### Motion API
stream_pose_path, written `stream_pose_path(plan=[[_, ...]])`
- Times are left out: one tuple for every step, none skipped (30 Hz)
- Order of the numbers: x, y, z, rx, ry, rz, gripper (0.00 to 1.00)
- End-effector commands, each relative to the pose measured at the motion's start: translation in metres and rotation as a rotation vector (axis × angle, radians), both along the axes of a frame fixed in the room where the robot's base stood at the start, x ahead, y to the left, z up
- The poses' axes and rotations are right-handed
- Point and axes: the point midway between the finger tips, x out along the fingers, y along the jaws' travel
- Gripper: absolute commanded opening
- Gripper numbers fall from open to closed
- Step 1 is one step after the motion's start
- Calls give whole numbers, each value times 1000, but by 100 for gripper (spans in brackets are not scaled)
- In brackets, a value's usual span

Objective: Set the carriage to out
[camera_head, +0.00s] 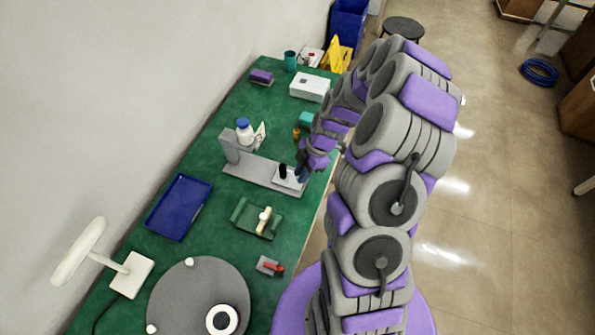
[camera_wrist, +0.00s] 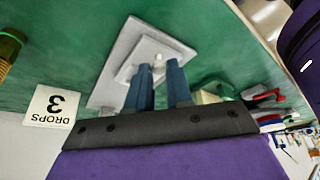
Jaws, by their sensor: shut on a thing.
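The carriage (camera_head: 289,182) is a pale block at the right end of a long grey base (camera_head: 255,176) on the green bench. In the wrist view the carriage (camera_wrist: 143,57) is a pale stepped plate on the grey base (camera_wrist: 115,72), with a small pale knob (camera_wrist: 158,60) on top. My gripper (camera_head: 294,173) is over the carriage in the head view. In the wrist view my gripper (camera_wrist: 161,80) has its two blue fingers on either side of the knob, shut on it. The fingers hide the knob's lower part.
A white bottle with a blue cap (camera_head: 244,133) stands by the base's left end. A green fixture (camera_head: 248,218), a blue tray (camera_head: 180,207) and a red-handled piece (camera_head: 270,266) lie nearer. The bench edge is right of the carriage.

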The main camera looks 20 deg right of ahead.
Motion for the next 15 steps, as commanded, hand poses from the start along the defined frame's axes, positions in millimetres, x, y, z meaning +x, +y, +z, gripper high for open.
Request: stream_pose_path(plan=[[-1,-1,0,-1,1,1,0],[-1,-1,0,0,1,1,0],[-1,-2,0,0,1,1,23],[-1,-2,0,0,1,0,26],[-1,-2,0,1,1,0,29],[-1,-2,0,1,2,1,33],[-1,-1,0,1,2,1,35],[-1,-1,0,1,2,1,38],[0,-1,0,0,2,1,42],[0,0,0,0,3,1,45],[0,0,0,0,3,1,46],[0,0,0,0,3,1,46],[0,0,0,0,3,1,46],[0,0,0,0,3,1,46],[0,1,0,0,3,1,46]])
